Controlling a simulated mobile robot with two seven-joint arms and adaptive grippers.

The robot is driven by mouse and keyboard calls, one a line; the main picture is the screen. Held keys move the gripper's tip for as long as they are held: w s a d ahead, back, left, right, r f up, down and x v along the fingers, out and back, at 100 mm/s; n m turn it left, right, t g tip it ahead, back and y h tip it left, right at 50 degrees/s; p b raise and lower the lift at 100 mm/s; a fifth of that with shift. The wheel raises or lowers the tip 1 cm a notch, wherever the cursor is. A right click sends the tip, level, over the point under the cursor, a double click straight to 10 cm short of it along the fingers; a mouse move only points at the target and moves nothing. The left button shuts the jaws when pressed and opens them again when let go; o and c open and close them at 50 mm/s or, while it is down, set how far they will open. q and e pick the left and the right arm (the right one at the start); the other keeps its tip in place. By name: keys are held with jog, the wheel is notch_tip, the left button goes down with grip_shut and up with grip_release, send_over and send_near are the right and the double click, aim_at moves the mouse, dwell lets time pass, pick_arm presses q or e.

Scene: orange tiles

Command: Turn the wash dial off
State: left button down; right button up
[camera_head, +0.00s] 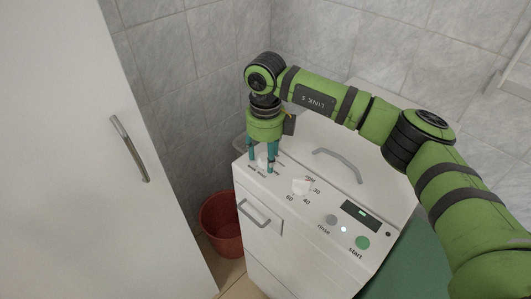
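The white washing machine (320,245) stands in the corner with its control panel facing up toward me. A white dial (262,158) at the panel's left end is mostly hidden by my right gripper. My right gripper (263,162) points down over this dial, its teal fingers apart on either side of it. I cannot tell whether the fingers press on the dial. A second white dial (300,187), marked 30, 40 and 60, is in plain view to the right. The mark that the hidden dial points to cannot be read. My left gripper is out of view.
A grey rinse button (331,221), a dark display (361,216) and a green start button (362,242) sit further right on the panel. A lid handle (338,163) lies behind. A red bucket (222,226) and a white cabinet door (75,180) are at left.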

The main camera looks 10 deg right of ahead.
aim_at(266, 154)
jog(key=shift+r, duration=0.1)
notch_tip(266, 154, up, 12)
dwell(0.6)
dwell(0.4)
